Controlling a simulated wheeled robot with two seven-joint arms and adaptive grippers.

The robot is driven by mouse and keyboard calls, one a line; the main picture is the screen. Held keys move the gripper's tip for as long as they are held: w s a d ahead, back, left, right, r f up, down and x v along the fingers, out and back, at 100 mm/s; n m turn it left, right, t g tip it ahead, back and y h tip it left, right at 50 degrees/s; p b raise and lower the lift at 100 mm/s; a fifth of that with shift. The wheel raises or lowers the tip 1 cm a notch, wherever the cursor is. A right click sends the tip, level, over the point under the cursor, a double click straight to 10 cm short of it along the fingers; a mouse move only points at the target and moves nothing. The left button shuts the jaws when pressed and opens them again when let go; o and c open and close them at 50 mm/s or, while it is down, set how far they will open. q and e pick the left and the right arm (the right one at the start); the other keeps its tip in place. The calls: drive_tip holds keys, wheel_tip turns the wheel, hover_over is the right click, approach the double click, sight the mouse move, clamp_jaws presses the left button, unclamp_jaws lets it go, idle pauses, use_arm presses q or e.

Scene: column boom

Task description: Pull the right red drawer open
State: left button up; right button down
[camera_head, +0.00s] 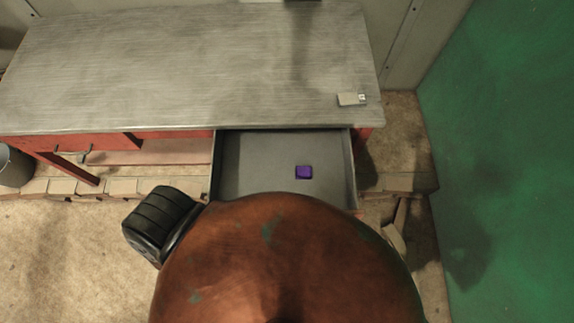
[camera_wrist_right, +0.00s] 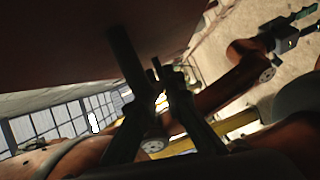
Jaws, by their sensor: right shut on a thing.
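The right red drawer (camera_head: 232,161) is pulled well out from under the grey workbench in the head view. Its grey tray shows, with a small purple block (camera_head: 304,172) lying inside. The drawer's front is hidden behind my own rounded body. In the right wrist view a dark red panel (camera_wrist_right: 65,45), which looks like the drawer front, fills the upper left. My right gripper (camera_wrist_right: 158,88) is shut at that panel, on what looks like its handle; the handle itself is dark and hard to make out. My left gripper (camera_wrist_right: 288,35) shows at the wrist view's upper right, its jaws unclear.
The workbench (camera_head: 180,65) has a mostly bare top with a small flat item (camera_head: 351,99) near its right end. A bucket (camera_head: 14,166) stands far left. A green surface (camera_head: 510,130) lies at the right.

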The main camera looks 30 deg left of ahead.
drive_tip(key=shift+s+d, duration=0.2)
drive_tip(key=shift+s, duration=0.1)
drive_tip(key=c, duration=2)
unclamp_jaws()
drive_tip(key=shift+c, duration=0.2)
drive_tip(key=w+d, duration=0.2)
drive_tip(key=d, duration=1)
drive_tip(key=shift+r, duration=0.45)
drive_tip(key=shift+a, duration=0.1)
